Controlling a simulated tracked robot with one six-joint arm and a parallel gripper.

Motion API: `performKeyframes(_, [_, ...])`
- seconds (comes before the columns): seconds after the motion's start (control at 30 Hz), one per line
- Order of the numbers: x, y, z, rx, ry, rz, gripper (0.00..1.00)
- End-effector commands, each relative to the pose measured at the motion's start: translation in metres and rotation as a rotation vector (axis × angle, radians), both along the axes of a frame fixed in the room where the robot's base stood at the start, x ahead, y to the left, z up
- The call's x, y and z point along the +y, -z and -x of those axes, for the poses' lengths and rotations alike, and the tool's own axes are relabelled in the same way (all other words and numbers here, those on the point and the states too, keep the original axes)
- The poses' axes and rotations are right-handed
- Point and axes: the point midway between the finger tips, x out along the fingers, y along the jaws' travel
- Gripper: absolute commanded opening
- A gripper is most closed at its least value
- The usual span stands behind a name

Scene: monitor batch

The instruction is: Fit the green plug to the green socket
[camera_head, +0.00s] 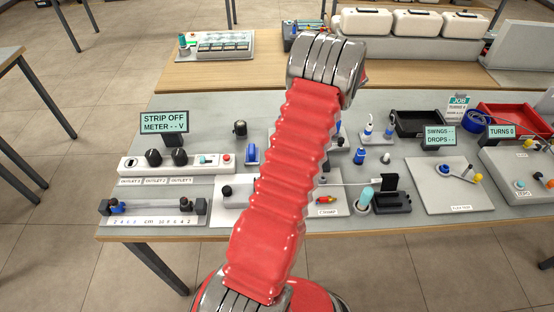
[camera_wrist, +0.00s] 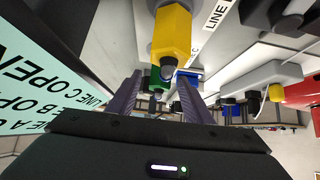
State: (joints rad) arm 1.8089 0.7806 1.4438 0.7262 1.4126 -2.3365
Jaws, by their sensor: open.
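My gripper (camera_wrist: 160,84) is open in the wrist view, its two dark fingers apart. A green piece (camera_wrist: 155,77) shows between the fingertips, partly hidden behind a larger yellow piece (camera_wrist: 173,32). I cannot tell whether the green piece is the plug or the socket, or whether a finger touches it. In the head view my red arm reaches up over the bench, and its wrist hides the gripper. I cannot make out the green plug or the green socket in the head view.
In the wrist view a pale sign (camera_wrist: 40,85) stands close on the left. A "LINE" label (camera_wrist: 217,12) lies near the yellow piece. In the head view the grey bench (camera_head: 215,110) carries a power strip (camera_head: 180,163), a black tray (camera_head: 415,122) and a red tray (camera_head: 510,120).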

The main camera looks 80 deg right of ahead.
Motion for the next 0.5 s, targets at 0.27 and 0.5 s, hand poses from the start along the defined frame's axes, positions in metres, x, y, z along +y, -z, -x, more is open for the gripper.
performKeyframes(0.27, [-0.003, -0.009, 0.009, 0.000, 0.001, 0.001, 0.46])
performKeyframes(0.5, [-0.009, -0.033, 0.036, 0.000, 0.003, 0.003, 0.46])
